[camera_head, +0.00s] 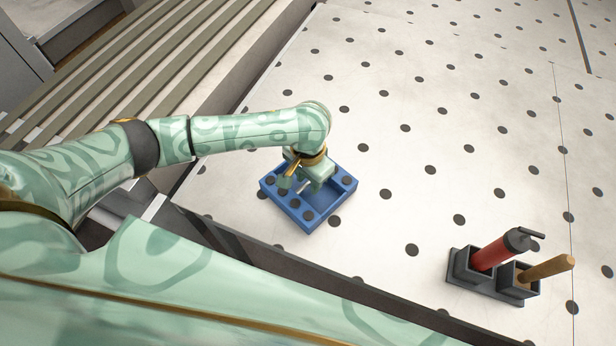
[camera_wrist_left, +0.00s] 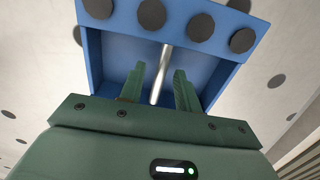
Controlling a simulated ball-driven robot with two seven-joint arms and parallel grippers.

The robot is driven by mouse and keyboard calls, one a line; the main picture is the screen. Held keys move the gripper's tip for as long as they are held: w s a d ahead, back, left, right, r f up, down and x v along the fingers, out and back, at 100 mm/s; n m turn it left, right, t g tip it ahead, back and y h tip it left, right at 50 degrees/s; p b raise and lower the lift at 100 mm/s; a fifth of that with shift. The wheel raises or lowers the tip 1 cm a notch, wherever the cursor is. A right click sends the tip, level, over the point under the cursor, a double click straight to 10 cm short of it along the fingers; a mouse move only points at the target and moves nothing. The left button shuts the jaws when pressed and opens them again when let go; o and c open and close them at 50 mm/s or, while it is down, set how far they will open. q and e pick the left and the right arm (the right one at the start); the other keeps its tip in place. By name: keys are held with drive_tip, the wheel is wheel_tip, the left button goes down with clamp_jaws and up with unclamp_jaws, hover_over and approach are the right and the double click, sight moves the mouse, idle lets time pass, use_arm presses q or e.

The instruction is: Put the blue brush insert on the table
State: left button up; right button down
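The blue brush insert (camera_head: 325,207) is a shallow blue tray with dark round dots along its sides. It appears to lie flat on the pale dotted table (camera_head: 400,180), near the table's left edge. A silver bar (camera_wrist_left: 164,62) runs across its recess in the left wrist view, where the insert's blue inside (camera_wrist_left: 117,52) also shows. My left gripper (camera_head: 302,186) is directly above the insert. Its two green fingers (camera_wrist_left: 160,85) stand open on either side of the bar, with a gap on both sides. My right gripper is not in view.
A dark two-cup holder (camera_head: 487,283) at the lower right carries a red tool (camera_head: 493,252) and a wooden-handled tool (camera_head: 546,268). A dark table edge (camera_head: 300,268) runs along the front. Grey slats (camera_head: 150,65) lie to the left. The table's middle and back are clear.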

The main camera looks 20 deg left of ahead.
sight(308, 182)
use_arm(q)
drive_tip(key=shift+r, duration=0.25)
wheel_tip(308, 182, up, 12)
drive_tip(key=p, duration=0.4)
drive_tip(key=shift+d+f, duration=0.1)
drive_tip(key=shift+f, duration=0.05)
